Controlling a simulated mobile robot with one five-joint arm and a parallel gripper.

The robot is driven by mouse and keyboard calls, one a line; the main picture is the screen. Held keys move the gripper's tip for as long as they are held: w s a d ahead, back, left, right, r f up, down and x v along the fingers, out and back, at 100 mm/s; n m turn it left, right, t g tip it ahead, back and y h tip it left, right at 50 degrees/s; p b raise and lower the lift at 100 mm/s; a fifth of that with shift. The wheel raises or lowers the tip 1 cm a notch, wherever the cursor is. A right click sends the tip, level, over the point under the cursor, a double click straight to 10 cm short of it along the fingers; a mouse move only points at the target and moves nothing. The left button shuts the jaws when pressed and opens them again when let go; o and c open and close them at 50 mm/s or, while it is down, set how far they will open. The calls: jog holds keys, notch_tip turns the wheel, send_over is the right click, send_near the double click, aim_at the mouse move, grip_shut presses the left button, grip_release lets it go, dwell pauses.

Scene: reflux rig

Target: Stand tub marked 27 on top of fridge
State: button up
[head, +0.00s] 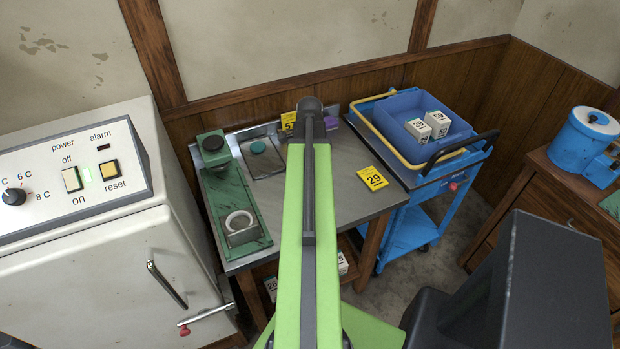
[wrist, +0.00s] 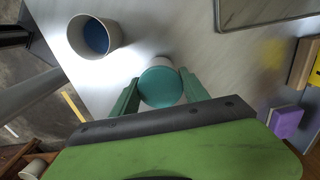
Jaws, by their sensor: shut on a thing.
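My gripper (wrist: 160,92) is shut on a small tub with a teal lid (wrist: 160,87), its fingers on both sides of it. The tub is seen from above over a pale grey surface; no number on it is readable. In the head view my arm hides the gripper and the held tub. The fridge (head: 95,265) is a white cabinet at the left, with a door handle and a sloped control panel (head: 70,175) at its top front. Its flat top behind the panel is only partly in view.
The grey bench (head: 345,170) bears a green stand (head: 225,190) and a yellow card marked 29 (head: 372,178). A blue trolley (head: 405,215) at the right carries white boxes (head: 437,123). The wrist view shows a white cup, blue inside (wrist: 95,36), and a purple block (wrist: 287,122).

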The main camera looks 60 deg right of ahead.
jog(key=shift+f, duration=0.7)
jog(key=o, duration=1.4)
jog(key=shift+r, duration=0.1)
jog(key=shift+r, duration=0.1)
notch_tip(320, 180, up, 12)
jog(key=p, duration=1.2)
jog(key=shift+r, duration=0.1)
